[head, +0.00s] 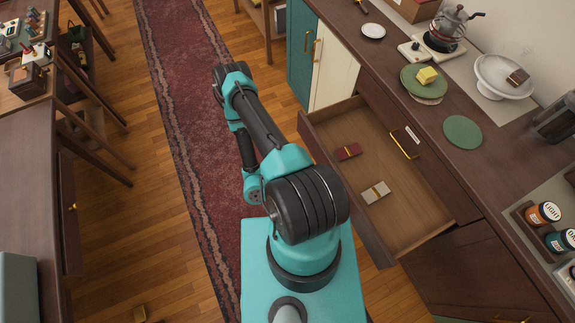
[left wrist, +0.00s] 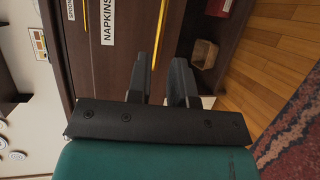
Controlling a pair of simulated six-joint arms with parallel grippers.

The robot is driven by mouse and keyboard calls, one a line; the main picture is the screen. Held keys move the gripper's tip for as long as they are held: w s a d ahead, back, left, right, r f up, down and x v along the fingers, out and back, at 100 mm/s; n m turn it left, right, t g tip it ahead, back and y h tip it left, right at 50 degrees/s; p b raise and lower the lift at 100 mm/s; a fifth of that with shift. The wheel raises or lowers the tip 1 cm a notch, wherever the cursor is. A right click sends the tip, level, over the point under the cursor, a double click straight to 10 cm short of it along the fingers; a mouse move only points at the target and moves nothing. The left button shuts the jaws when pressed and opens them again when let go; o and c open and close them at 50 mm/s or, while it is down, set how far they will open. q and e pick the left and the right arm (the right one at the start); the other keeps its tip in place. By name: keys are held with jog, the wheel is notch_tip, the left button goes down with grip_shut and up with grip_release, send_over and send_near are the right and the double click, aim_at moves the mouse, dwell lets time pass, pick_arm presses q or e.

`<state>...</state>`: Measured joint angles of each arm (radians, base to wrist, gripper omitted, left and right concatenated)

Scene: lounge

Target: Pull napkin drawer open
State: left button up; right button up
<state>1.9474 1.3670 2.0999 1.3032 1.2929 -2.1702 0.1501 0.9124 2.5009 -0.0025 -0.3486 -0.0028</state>
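The head view shows a dark wooden drawer (head: 344,200) pulled out from the cabinet. In the left wrist view a dark drawer front carries a NAPKINS label (left wrist: 108,22) and a long gold handle (left wrist: 160,28). My left gripper (left wrist: 162,78) is close to this front, its two fingers apart. The near end of the handle appears between them; contact cannot be made out. In the head view my own arm hides the gripper. My right gripper is not in view.
A closed drawer beside the open one has a gold handle (head: 404,148). The counter above holds a green plate with a yellow block (head: 427,75), a kettle (head: 449,25), a cake stand (head: 503,77) and jars (head: 542,213). A red rug (head: 190,100) covers the floor on the left.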

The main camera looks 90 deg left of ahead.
pick_arm(q)
jog(key=s+r, duration=0.1)
jog(key=s, duration=0.7)
jog(key=shift+s+a+r, duration=0.15)
jog(key=shift+s+r, duration=0.15)
